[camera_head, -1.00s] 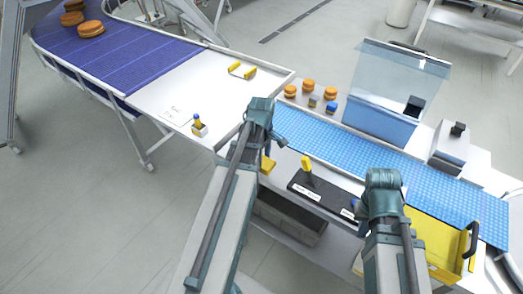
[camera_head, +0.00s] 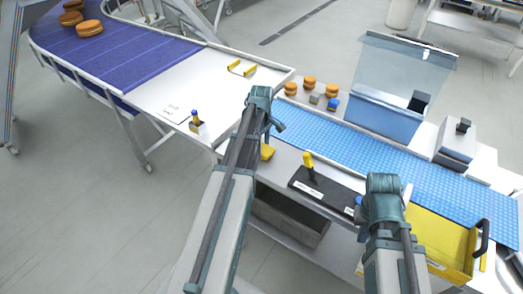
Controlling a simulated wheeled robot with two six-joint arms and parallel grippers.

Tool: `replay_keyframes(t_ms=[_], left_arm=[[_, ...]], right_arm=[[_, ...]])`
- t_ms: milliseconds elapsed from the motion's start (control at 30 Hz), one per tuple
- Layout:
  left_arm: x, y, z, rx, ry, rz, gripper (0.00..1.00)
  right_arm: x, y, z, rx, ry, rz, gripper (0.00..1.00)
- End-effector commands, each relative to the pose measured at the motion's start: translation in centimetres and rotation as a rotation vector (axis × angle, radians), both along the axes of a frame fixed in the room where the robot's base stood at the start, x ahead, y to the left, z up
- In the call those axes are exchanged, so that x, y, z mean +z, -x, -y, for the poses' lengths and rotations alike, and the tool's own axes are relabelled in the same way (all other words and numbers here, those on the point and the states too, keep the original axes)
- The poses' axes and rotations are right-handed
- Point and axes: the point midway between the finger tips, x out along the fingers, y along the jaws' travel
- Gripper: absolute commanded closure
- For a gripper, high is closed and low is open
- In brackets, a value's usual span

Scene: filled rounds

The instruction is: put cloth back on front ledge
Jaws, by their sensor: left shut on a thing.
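A small yellow cloth (camera_head: 267,153) shows just below my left gripper (camera_head: 268,128), over the left end of the white front ledge (camera_head: 291,160). My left gripper is shut on it; the fingertips are mostly hidden behind the wrist. I cannot tell whether the cloth touches the ledge. My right gripper (camera_head: 384,190) is over the ledge's right part, by the yellow bin; its fingers are hidden behind its own wrist.
A black board (camera_head: 325,190) with a yellow-handled tool (camera_head: 309,162) lies on the ledge. The blue belt (camera_head: 400,166) runs behind. A yellow bin (camera_head: 435,240) stands at right, a clear-lidded blue box (camera_head: 385,115) behind the belt. Several orange rounds (camera_head: 309,82) stand at the back.

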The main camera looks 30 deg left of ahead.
Motion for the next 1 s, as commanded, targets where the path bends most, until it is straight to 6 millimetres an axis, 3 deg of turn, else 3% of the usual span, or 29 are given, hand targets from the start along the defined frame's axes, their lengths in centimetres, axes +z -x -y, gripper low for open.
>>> replay_keyframes(t_ms=[367, 400, 500, 1000], left_arm=[[-0.4, 0.0, 0.0, 0.0, 0.0, 0.0, 0.7], [-0.2, 0.0, 0.0, 0.0, 0.0, 0.0, 0.19], [-0.2, 0.0, 0.0, 0.0, 0.0, 0.0, 0.01], [0.9, 0.0, 0.0, 0.0, 0.0, 0.0, 0.0]], right_arm=[[-0.4, 0.0, 0.0, 0.0, 0.0, 0.0, 1.0], [-0.2, 0.0, 0.0, 0.0, 0.0, 0.0, 1.0], [-0.2, 0.0, 0.0, 0.0, 0.0, 0.0, 1.0], [0.9, 0.0, 0.0, 0.0, 0.0, 0.0, 1.0]])
